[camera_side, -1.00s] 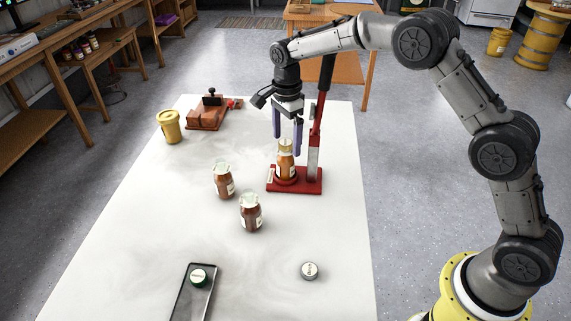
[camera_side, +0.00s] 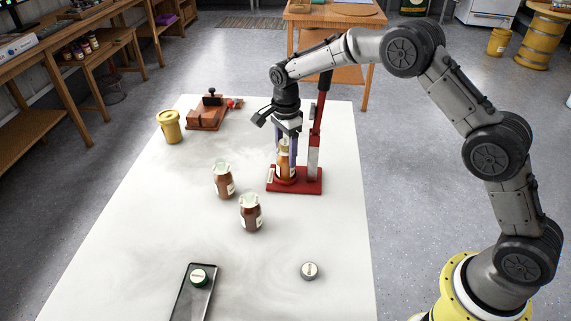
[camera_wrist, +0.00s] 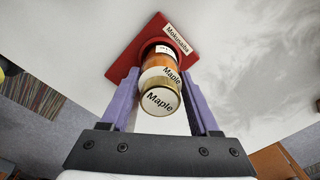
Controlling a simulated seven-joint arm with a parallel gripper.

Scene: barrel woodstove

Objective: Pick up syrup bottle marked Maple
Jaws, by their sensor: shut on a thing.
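The syrup bottle marked Maple (camera_side: 285,165) stands upright on the red base (camera_side: 312,184) of a red press-like stand on the white table. In the wrist view, its gold cap (camera_wrist: 160,99) and its label both read Maple. My gripper (camera_side: 286,158) points down over the bottle, with its purple fingers on either side. In the wrist view my gripper (camera_wrist: 160,108) is shut on the bottle. The fingers partly hide the bottle in the side view.
The stand's upright (camera_side: 315,140) rises close beside my gripper. A dark tray (camera_side: 183,309) holds a green lid (camera_side: 198,278).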

